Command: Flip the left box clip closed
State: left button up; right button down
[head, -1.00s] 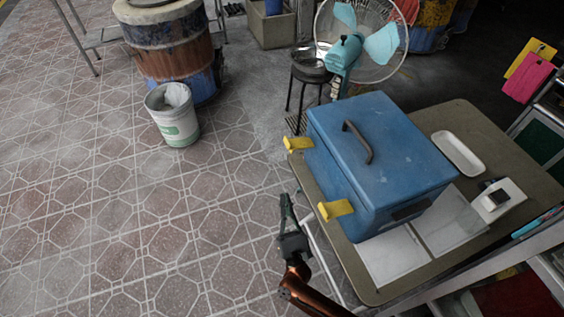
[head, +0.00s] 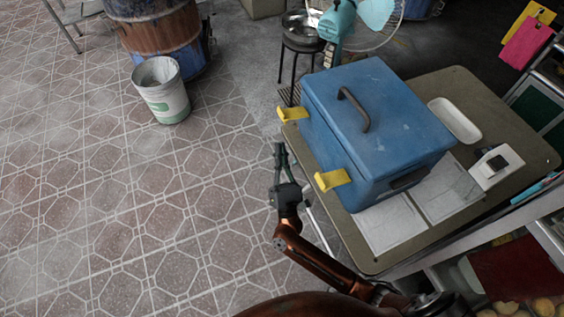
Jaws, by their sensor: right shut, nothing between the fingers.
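A blue box (head: 385,115) with a dark handle (head: 354,109) on its lid stands on a table. Two yellow clips stick out from its left side. One clip (head: 292,113) is at the far corner and the other clip (head: 333,179) is at the near corner; both stand out from the box wall. My right gripper (head: 280,150) is shut and empty, pointing away from me. It is left of the box, over the floor in the picture, between the two clips and apart from both. My left gripper is out of view.
The table (head: 480,95) also holds a white tray (head: 454,120), a small white device (head: 495,166) and flat pale sheets (head: 392,226). A fan (head: 372,15), a stool (head: 303,45), a bucket (head: 161,90) and a barrel (head: 157,35) stand behind. The tiled floor on the left is clear.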

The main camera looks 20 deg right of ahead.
aim_at(293, 114)
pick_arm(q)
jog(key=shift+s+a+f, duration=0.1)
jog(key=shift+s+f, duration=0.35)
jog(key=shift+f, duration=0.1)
pick_arm(e)
notch_tip(293, 114, up, 6)
jog(key=w+d, duration=0.1)
jog(key=w, duration=0.1)
jog(key=shift+d, duration=0.3)
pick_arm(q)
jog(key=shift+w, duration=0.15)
pick_arm(e)
jog(key=shift+w, duration=0.1)
